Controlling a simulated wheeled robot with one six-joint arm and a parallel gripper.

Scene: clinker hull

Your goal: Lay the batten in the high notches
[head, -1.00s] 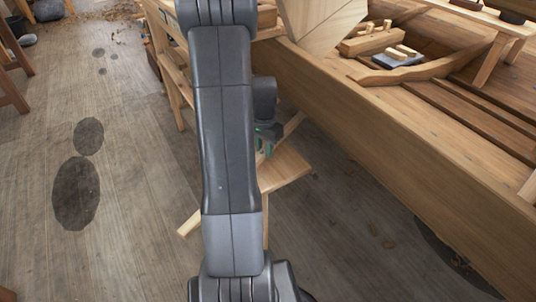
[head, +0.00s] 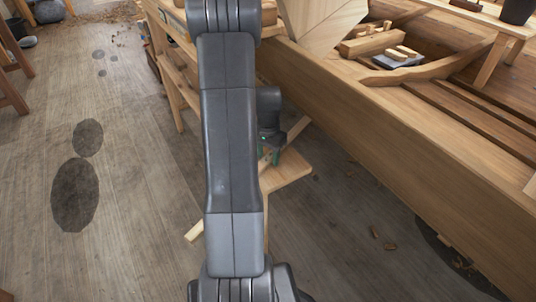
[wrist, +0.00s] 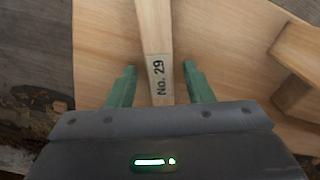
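The batten is a pale wooden strip marked "No. 29" (wrist: 155,40), seen in the wrist view. It lies between my gripper's two green fingers (wrist: 159,67), with a gap on each side. My gripper is open and not closed on it. In the head view the batten (head: 194,231) slants across a small wooden stool or stand (head: 290,168), its near end jutting out at the left. My arm hides its middle. My gripper (head: 272,155) is just over the stand. I cannot make out the high notches in these views.
A long wooden hull side (head: 400,130) runs along the right. A wooden bench (head: 175,80) stands behind my arm. In the hull lie wooden blocks and a grey pad (head: 397,61). The floor at the left is open, with dark stains (head: 75,193).

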